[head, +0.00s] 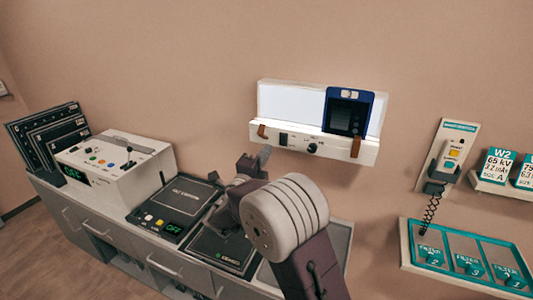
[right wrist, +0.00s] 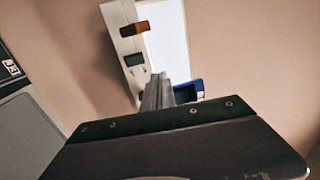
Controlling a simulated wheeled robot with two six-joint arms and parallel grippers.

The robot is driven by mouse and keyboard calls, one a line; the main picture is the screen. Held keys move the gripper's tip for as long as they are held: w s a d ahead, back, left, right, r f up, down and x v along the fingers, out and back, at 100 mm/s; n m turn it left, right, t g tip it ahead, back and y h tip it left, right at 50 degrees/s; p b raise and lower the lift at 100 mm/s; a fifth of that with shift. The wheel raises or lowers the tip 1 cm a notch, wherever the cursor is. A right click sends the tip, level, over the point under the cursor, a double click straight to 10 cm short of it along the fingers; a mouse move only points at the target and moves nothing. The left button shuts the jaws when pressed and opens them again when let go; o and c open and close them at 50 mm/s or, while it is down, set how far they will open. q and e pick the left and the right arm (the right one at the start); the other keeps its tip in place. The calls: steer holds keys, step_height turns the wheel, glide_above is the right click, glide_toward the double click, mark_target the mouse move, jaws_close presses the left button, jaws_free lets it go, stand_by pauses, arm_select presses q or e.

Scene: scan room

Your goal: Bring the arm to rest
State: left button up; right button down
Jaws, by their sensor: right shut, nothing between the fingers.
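My right arm comes in from the bottom of the head view, its thick grey joint in front of the counter. My right gripper (head: 264,154) points up toward the wall, just below the left part of the wall light box. It is shut and empty. In the right wrist view the closed fingers (right wrist: 158,90) point toward the light box, and I cannot tell how far apart they are. My left gripper does not show in either view.
The light box (head: 285,100) holds a dark blue cassette (head: 348,112). A white control console (head: 115,160) and dark panels stand on the counter (head: 330,236). A handset (head: 440,165) hangs at the right above a teal-edged filter tray (head: 408,250). The wall above is clear.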

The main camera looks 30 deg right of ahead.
steer(key=s+d+f+m+g, duration=0.4)
steer(key=s+d+m+g, duration=0.3)
steer(key=s, duration=0.4)
steer(key=s+f+m+g+y, duration=0.45)
steer(key=s+f+m, duration=0.35)
steer(key=s+f, duration=0.25)
steer(key=s+a+f+m+g+y, duration=0.2)
steer(key=s+a+f+m+y, duration=0.5)
steer(key=a+f+m, duration=0.45)
steer(key=w+a+m+t+y, duration=0.2)
steer(key=a+m, duration=0.5)
steer(key=m, duration=1.1)
steer(key=shift+f+y, duration=0.3)
steer(key=shift+y, duration=0.55)
